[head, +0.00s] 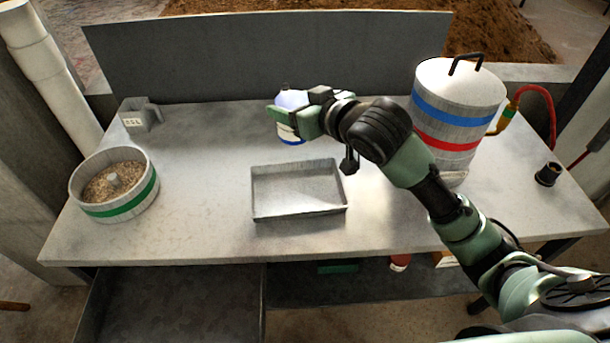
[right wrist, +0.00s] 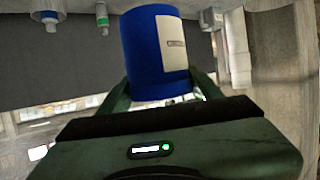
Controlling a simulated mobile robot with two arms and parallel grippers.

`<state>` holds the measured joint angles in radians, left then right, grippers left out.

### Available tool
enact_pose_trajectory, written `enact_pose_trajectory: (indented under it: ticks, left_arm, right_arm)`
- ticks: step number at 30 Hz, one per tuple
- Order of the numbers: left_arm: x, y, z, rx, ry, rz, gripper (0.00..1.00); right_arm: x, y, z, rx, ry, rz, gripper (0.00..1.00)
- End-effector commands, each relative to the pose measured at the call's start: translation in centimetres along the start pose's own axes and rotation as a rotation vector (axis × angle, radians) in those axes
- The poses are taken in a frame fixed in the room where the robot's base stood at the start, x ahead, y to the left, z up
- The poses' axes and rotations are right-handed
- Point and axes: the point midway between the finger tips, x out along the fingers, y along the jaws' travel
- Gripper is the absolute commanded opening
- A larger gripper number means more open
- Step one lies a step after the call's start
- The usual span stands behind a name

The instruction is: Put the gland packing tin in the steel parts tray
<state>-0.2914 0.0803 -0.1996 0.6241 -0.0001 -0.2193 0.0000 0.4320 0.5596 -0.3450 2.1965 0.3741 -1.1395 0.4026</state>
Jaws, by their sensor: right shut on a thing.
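The steel parts tray (head: 260,213) is a shallow, empty rectangular tray in the middle of the bench. My right gripper (head: 291,112) is behind the tray, near the back of the bench. It is shut on a tin (head: 290,134), which shows blue and white in the head view, partly hidden by the fingers. In the right wrist view the tin (right wrist: 145,60) is a blue cylinder with a pale label, between the fingers. The label is too small to read. I cannot tell how high the tin is above the bench. My left gripper is not in view.
A round grain container (head: 120,208) with a green band stands at the left. A grey box with a handle (head: 138,118) is behind it. A large banded steamer drum (head: 455,105) stands at the right. A small black fitting (head: 548,174) is at the far right. Bench around the tray is clear.

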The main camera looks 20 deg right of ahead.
Motion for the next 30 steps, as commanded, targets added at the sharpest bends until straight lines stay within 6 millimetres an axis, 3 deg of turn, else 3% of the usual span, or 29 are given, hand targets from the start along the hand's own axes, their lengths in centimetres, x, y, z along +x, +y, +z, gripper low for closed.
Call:
enact_pose_trajectory:
  ticks: [4, 9, 18, 25, 30]
  left_arm:
    - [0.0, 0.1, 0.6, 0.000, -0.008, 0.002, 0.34]
    - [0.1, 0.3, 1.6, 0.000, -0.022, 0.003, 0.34]
    - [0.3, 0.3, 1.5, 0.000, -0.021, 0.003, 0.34]
    - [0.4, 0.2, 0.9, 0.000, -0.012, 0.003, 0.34]
    - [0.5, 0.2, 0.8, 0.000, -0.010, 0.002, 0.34]
  right_arm:
    - [1.2, 0.1, 2.1, 0.006, -0.001, -0.020, 0.08]
    - [2.7, 0.1, 6.4, 0.006, -0.004, -0.019, 0.08]
    - [5.1, 0.0, 13.1, 0.005, 0.001, -0.017, 0.08]
    - [5.9, 0.0, 15.0, 0.004, 0.003, -0.016, 0.08]
    - [6.8, 0.0, 17.5, 0.005, 0.002, -0.016, 0.08]
